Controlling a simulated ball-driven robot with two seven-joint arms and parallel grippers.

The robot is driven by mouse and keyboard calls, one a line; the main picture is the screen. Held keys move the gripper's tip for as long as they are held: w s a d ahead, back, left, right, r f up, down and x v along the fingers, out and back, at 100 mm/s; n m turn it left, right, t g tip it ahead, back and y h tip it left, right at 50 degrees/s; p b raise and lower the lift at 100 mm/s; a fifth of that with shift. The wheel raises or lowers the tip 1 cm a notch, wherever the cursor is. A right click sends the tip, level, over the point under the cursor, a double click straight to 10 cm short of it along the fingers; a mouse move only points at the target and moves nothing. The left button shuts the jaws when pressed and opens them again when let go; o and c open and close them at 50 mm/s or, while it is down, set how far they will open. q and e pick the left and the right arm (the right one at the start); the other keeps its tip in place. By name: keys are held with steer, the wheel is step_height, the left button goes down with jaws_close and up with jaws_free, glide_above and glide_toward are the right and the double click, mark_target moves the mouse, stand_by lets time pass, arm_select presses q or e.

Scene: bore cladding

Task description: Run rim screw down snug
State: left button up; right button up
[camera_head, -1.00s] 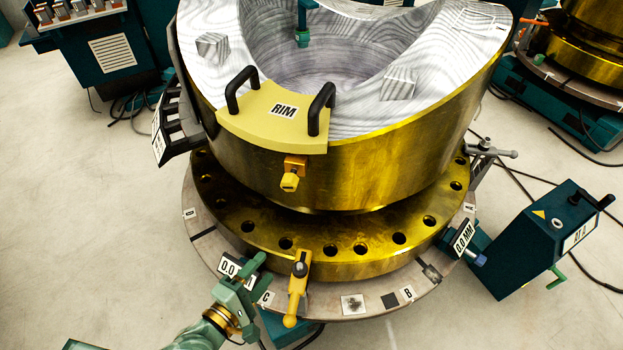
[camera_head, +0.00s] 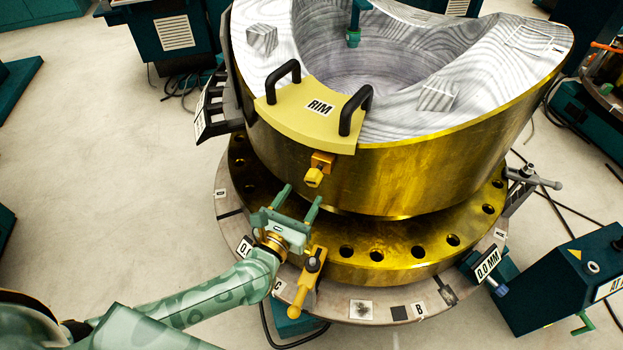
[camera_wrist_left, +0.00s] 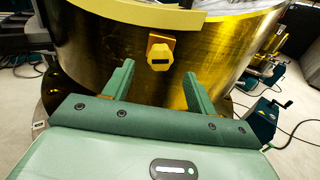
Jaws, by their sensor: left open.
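The rim screw (camera_head: 314,177) is a yellow knob on a small orange block, on the brass wall just below the yellow RIM plate (camera_head: 300,115). In the left wrist view the screw (camera_wrist_left: 160,57) faces me, with a dark slot on its face. My left gripper (camera_head: 302,199) is open and empty, a little below the screw and apart from it. Its two green fingers (camera_wrist_left: 157,78) point towards the brass wall, with the screw beyond and between their tips. My right gripper is not in view.
A yellow clamp handle (camera_head: 307,280) stands on the round table's rim (camera_head: 360,306), close to my left gripper. Black handles (camera_head: 355,108) stick up from the RIM plate. A teal box (camera_head: 565,275) with a crank stands at the right.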

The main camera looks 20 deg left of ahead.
mark_target(311, 182)
arm_select(q)
steer(key=w, duration=0.4)
steer(key=w+d, duration=0.1)
steer(key=w, duration=0.1)
steer(key=shift+w, duration=0.15)
steer(key=c, duration=1)
